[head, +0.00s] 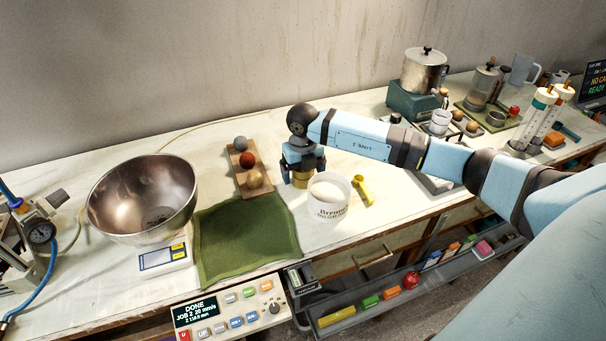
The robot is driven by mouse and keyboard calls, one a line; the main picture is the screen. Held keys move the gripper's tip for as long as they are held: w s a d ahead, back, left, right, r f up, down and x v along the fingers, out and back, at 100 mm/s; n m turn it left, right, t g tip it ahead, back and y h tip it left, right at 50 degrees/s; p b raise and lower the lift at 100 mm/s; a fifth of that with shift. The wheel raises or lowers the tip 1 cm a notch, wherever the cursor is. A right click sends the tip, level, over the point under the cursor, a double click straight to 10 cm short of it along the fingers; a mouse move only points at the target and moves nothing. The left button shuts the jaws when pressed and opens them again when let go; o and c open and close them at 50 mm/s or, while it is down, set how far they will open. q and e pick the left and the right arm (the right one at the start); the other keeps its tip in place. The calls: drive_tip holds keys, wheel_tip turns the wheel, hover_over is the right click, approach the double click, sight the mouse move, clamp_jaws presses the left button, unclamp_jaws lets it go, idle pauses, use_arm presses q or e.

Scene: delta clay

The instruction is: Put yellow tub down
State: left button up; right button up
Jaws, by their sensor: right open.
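The yellow tub (301,181) stands on the white worktop, small and partly hidden by my right gripper and by the white tub in front of it. My right gripper (300,170) points down over the yellow tub, with its fingers open around or just beside it. I cannot tell whether a finger touches it. My left gripper is not in view.
A white lettered tub (328,197) stands close in front, with a yellow scoop (362,190) to its right. A wooden board (240,180) with several balls lies left, behind a green cloth (246,238). A metal bowl (142,197) is farther left.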

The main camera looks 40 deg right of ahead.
drive_tip(key=c, duration=0.9)
drive_tip(key=shift+c, duration=1.4)
wheel_tip(320, 180, up, 20)
drive_tip(key=b, duration=0.1)
drive_tip(key=s+a+f+m+p, duration=0.1)
drive_tip(key=s+a+m+p, duration=0.4)
drive_tip(key=m, duration=1.1)
drive_tip(key=s+a+f+m+p, duration=0.2)
drive_tip(key=s+a+m+p, duration=0.3)
drive_tip(key=m, duration=1.2)
drive_tip(key=s+a, duration=0.1)
drive_tip(key=a, duration=0.1)
drive_tip(key=shift+a+f, duration=0.2)
drive_tip(key=shift+a, duration=0.2)
